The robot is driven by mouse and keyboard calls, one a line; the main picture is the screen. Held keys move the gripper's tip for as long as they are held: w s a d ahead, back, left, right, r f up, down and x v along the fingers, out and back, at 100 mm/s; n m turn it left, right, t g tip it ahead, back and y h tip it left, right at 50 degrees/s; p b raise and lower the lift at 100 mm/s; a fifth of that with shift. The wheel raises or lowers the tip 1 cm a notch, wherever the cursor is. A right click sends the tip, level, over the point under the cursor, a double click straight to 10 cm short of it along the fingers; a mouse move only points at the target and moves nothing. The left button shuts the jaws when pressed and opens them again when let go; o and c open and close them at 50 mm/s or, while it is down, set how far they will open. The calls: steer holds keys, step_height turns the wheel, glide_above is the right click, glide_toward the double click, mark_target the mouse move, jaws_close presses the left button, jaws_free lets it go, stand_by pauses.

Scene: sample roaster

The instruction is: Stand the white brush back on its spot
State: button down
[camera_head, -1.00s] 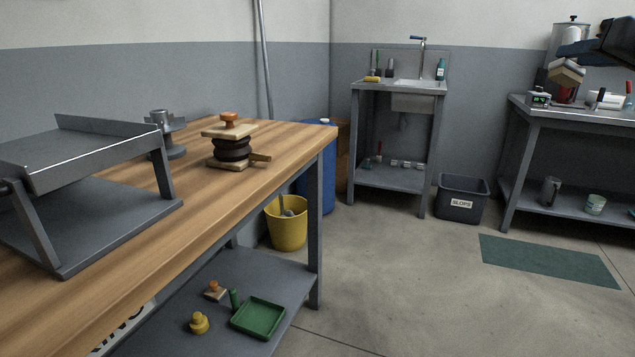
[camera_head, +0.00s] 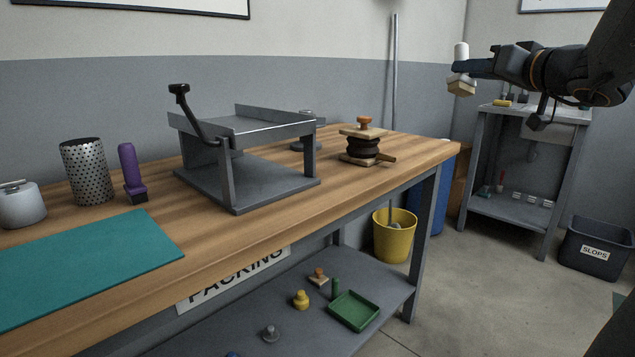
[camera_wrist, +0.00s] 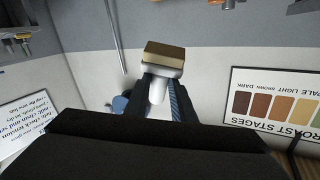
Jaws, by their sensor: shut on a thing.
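The white brush (camera_head: 461,51) is in my gripper (camera_head: 462,68), raised in the air at the upper right of the head view. Its white handle points up and its pale tan bristle block hangs below the fingers, roughly upright. In the wrist view the brush (camera_wrist: 164,58) is between the two dark fingers (camera_wrist: 160,84), with the block beyond the fingertips. My gripper is shut on the handle. A purple brush (camera_head: 130,170) stands on the wooden bench (camera_head: 200,232). I cannot tell which place is the white brush's spot.
The bench also bears a perforated metal cylinder (camera_head: 87,172), a grey lidded pot (camera_head: 20,204), a teal mat (camera_head: 95,262), a grey metal stand (camera_head: 245,190) and a wooden-topped stack (camera_head: 362,148). A yellow bucket (camera_head: 394,238) stands beside the bench. Bare wood shows right of the mat.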

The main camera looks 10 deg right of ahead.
steer(key=w+a+f+n+g+y+b, duration=0.2)
steer(key=w+a+f+n+y+b, duration=0.15)
steer(key=a+n+y+b, duration=0.6)
steer(key=w+a+f+n+g+y, duration=0.25)
steer(key=a+f+y, duration=0.3)
steer(key=a, duration=0.85)
steer(key=shift+t+y, duration=0.35)
steer(key=shift+y, duration=0.05)
step_height(320, 180, down, 8)
steer(key=b, duration=0.3)
steer(key=shift+s+a, duration=0.1)
steer(key=shift+f+b, duration=0.75)
steer(key=shift+b, duration=0.2)
